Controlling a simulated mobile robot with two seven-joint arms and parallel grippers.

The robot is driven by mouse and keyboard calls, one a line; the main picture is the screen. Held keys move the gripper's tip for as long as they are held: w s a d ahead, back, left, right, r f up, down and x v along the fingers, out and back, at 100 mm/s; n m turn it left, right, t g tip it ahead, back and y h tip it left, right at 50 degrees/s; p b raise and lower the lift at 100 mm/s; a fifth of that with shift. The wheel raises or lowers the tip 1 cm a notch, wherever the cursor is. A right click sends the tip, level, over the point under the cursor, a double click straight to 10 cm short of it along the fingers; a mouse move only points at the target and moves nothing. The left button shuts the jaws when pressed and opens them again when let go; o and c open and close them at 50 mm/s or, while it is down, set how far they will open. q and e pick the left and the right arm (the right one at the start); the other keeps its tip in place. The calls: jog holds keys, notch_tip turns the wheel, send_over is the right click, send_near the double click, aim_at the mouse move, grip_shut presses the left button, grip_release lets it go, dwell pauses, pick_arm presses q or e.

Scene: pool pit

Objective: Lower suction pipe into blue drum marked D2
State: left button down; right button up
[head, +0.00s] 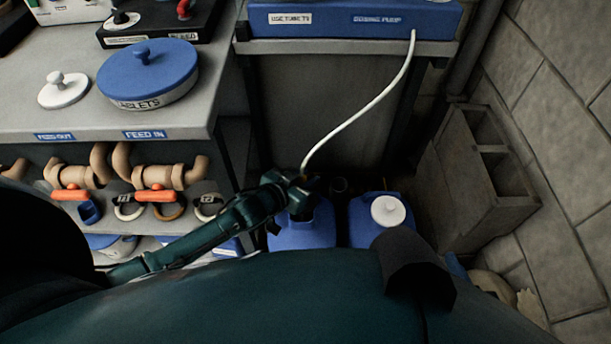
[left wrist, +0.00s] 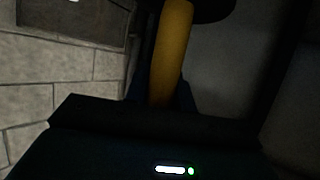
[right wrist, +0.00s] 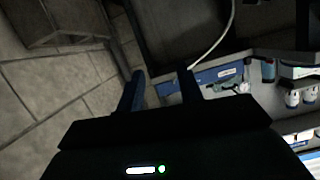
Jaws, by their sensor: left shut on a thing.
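Two blue drums stand side by side below the pump shelf in the head view. The left drum (head: 300,234) is under my left gripper, its top mostly hidden; the right drum (head: 365,235) carries a white cap (head: 388,210). No D2 mark can be read on either. My left gripper (head: 301,188) is shut on the suction pipe, which shows as a yellow tube (left wrist: 172,55) between the fingers in the left wrist view. Whether its lower end is inside the drum is hidden. A white hose (head: 358,112) runs from the pump down to this gripper. My right gripper (right wrist: 160,88) is open and empty.
The blue dosing pump (head: 350,18) sits on the shelf above. A concrete block (head: 470,180) stands right of the drums by the wall. At left, a bench (head: 60,125) holds a blue-lidded tub (head: 148,75), with pipes and valves (head: 130,180) below.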

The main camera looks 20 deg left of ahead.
pick_arm(q)
jog(key=shift+f+b, duration=1.25)
jog(key=shift+f, duration=0.55)
jog(key=shift+f+b, duration=0.35)
jog(key=shift+f, duration=0.45)
pick_arm(e)
jog(key=f, duration=0.1)
jog(key=f+n, duration=0.1)
jog(key=f, duration=0.1)
jog(key=shift+w+a, duration=0.15)
jog(key=shift+a, duration=0.2)
pick_arm(q)
jog(key=shift+f+b, duration=0.3)
jog(key=shift+f, duration=0.1)
pick_arm(e)
jog(key=shift+r+y, duration=0.1)
jog(key=shift+y, duration=0.2)
pick_arm(q)
jog(key=c, duration=1.1)
grip_release()
